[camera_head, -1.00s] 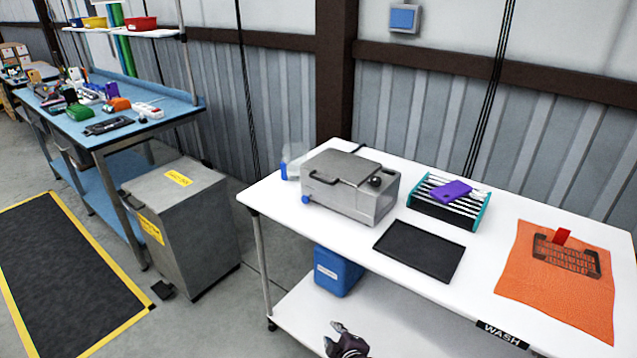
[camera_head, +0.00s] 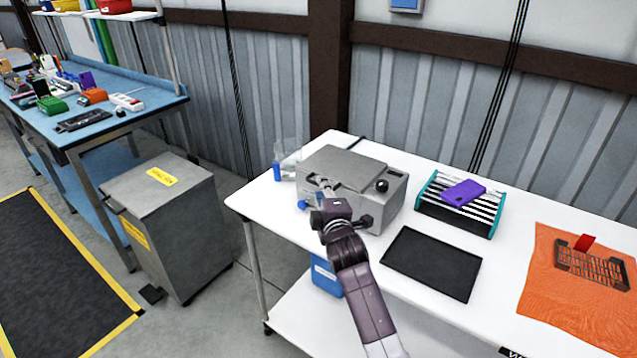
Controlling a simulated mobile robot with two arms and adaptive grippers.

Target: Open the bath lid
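The bath (camera_head: 395,200) is a grey metal box on the white table, with a black knob on its right front. Its lid (camera_head: 345,168) lies flat on top and looks closed. My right gripper (camera_head: 322,186) is at the front left edge of the lid, by the lid handle, with its arm reaching up from the bottom of the view. The gripper covers most of the handle. The fingers are small and partly hidden, so I cannot tell whether they are closed on the handle. My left gripper is not in view.
A black tray (camera_head: 432,264) lies right of my arm. A teal-sided rack (camera_head: 455,214) with a purple item (camera_head: 463,192) stands behind it. An orange cloth (camera_head: 565,300) with a dark basket (camera_head: 592,266) is at the right. A blue bottle (camera_head: 277,170) stands left of the bath.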

